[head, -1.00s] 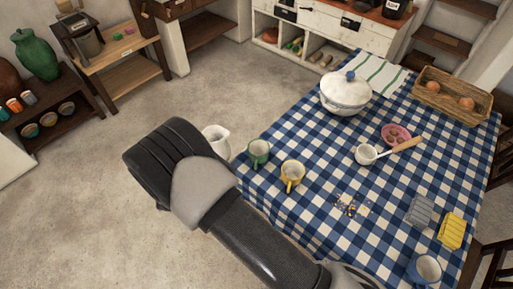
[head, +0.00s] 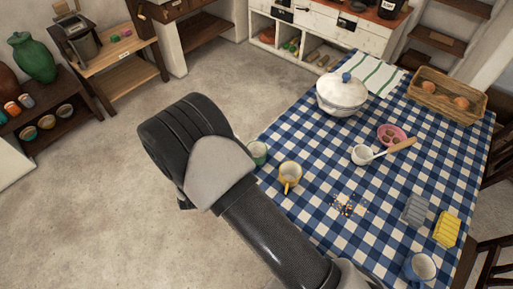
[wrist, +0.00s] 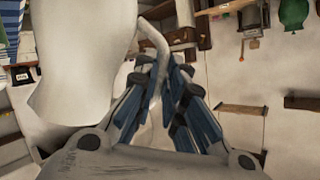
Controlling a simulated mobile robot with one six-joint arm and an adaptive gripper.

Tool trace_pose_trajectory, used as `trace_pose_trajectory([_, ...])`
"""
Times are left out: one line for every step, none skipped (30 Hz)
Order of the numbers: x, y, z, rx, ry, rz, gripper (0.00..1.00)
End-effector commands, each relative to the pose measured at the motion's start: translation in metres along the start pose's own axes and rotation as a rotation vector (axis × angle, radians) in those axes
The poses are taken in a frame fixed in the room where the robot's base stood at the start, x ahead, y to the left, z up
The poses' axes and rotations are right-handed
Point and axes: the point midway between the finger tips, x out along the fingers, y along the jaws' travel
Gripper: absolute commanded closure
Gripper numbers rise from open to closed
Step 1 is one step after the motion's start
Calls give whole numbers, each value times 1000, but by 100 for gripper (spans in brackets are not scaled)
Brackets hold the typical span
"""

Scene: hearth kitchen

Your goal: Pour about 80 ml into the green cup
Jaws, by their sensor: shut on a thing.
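The green cup (head: 258,152) stands upright at the table's left edge in the head view, partly covered by my arm. In the wrist view a white jug (wrist: 80,65) fills the upper left. Its handle (wrist: 152,38) runs down between the blue-padded fingers of my gripper (wrist: 164,72), which is shut on it. In the head view the jug and gripper are hidden behind my arm, near the green cup. I cannot tell how far the jug is tilted or what is in it.
A lidded white tureen (head: 342,94), a ladle (head: 365,154), a pink dish (head: 392,135) and a blue cup (head: 421,267) are on the checked tablecloth (head: 320,240). Open floor lies left.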

Motion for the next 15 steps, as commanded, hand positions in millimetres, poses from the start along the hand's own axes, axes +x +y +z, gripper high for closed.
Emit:
trace_pose_trajectory([-1,3,-6,23,5,-10,100])
trace_pose_trajectory([-2,4,-8,40,5,-16,100])
trace_pose_trajectory([-3,5,-10,62,4,-26,100])
trace_pose_trajectory([-4,7,-12,79,5,-31,100])
trace_pose_trajectory([-4,8,-14,95,5,-39,100])
trace_pose_trajectory([-5,10,-16,117,5,-48,100])
trace_pose_trajectory([-6,12,-17,133,4,-55,100])
trace_pose_trajectory([-6,14,-19,149,5,-61,100])
trace_pose_trajectory([-7,17,-21,171,5,-69,100])
trace_pose_trajectory([-8,18,-22,187,3,-77,100])
trace_pose_trajectory([-8,19,-22,198,4,-82,100])
trace_pose_trajectory([-8,20,-24,211,5,-88,100])
trace_pose_trajectory([-9,22,-25,222,5,-93,100])
trace_pose_trajectory([-9,23,-26,233,4,-96,100])
trace_pose_trajectory([-10,25,-27,248,4,-103,100])
